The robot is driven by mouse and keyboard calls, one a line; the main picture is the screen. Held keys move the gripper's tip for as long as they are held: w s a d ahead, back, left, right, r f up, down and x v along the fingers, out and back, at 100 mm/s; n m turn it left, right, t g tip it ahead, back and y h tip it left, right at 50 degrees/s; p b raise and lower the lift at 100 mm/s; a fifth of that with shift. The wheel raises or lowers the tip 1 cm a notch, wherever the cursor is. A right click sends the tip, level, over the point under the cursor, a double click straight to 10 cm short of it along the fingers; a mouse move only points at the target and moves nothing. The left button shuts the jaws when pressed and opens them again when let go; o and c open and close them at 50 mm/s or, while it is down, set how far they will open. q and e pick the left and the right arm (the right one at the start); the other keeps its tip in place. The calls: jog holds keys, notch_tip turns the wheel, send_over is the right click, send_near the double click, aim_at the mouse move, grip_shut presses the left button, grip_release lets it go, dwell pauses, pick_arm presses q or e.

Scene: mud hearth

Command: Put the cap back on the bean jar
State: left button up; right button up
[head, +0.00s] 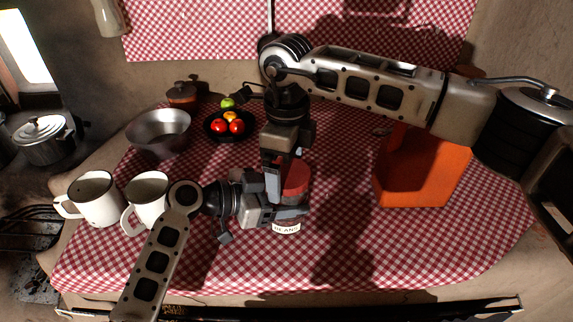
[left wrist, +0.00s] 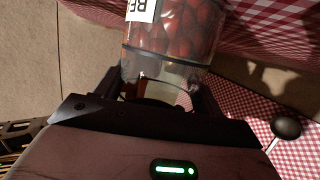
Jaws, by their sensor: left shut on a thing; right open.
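The bean jar (head: 286,228) stands at the middle of the cloth, its BEANS label facing the front. In the left wrist view the clear jar (left wrist: 172,45) holds red-brown beans and lies between the fingers. My left gripper (head: 285,212) comes in from the left and is shut on the jar. Whether the cap is fully seated is hidden.
Two white mugs (head: 95,198) stand left of my left arm. A metal bowl (head: 158,134) and a dark plate (head: 213,137) with tomatoes are behind. An orange box-like thing (head: 420,170) stands at right. The cloth (head: 400,250) at front right is clear.

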notch_tip(320, 180, up, 4)
jog(key=shift+r, duration=0.2)
notch_tip(320, 180, up, 4)
jog(key=n, duration=0.4)
jog(key=shift+f, duration=0.25)
jog(key=shift+f, duration=4.05)
